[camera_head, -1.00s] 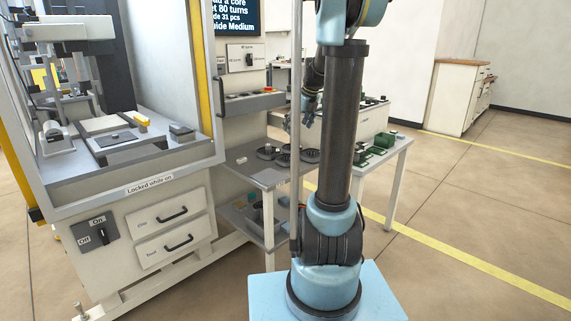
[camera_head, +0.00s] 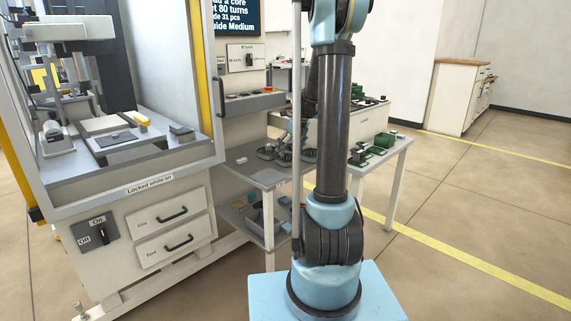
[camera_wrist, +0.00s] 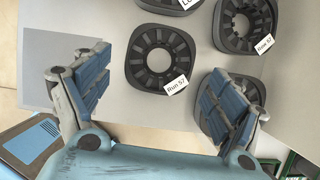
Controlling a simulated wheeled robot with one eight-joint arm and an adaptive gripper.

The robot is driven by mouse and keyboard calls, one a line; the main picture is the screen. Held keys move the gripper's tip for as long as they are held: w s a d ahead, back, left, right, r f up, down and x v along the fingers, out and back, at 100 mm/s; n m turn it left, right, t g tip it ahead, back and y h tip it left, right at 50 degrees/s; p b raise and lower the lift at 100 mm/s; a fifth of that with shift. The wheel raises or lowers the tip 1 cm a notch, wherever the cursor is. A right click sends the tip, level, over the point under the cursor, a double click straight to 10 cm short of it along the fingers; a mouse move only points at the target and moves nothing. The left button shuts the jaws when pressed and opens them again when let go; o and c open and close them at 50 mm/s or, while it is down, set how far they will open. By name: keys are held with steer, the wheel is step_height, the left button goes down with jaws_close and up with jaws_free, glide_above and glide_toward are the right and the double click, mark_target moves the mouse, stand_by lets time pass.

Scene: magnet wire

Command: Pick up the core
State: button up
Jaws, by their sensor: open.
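Several dark grey ring-shaped slotted cores lie on a light grey shelf top (camera_wrist: 135,110). In the wrist view one core (camera_wrist: 138,70) with a white tag reading "Run 57" lies ahead of my gripper (camera_wrist: 155,95), roughly between the two blue-padded fingers. A second tagged core (camera_wrist: 230,40) is at upper right, a third (camera_wrist: 150,4) is cut by the top edge, and another (camera_wrist: 252,90) is partly behind the right finger. My gripper is open and empty. In the head view it is small, low over the cores (camera_head: 266,152), partly hidden by my arm.
The machine cabinet (camera_head: 110,188) stands left of the shelf unit (camera_head: 262,178). A side table (camera_head: 400,148) with green items (camera_head: 382,141) is to the right. A lower shelf (camera_head: 240,216) holds small bins. Open floor lies at right.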

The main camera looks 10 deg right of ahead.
mark_target(288, 156)
steer(key=shift+x, duration=2.65)
steer(key=shift+s+d+f, duration=0.1)
steer(key=shift+d, duration=0.05)
steer(key=c, duration=1.2)
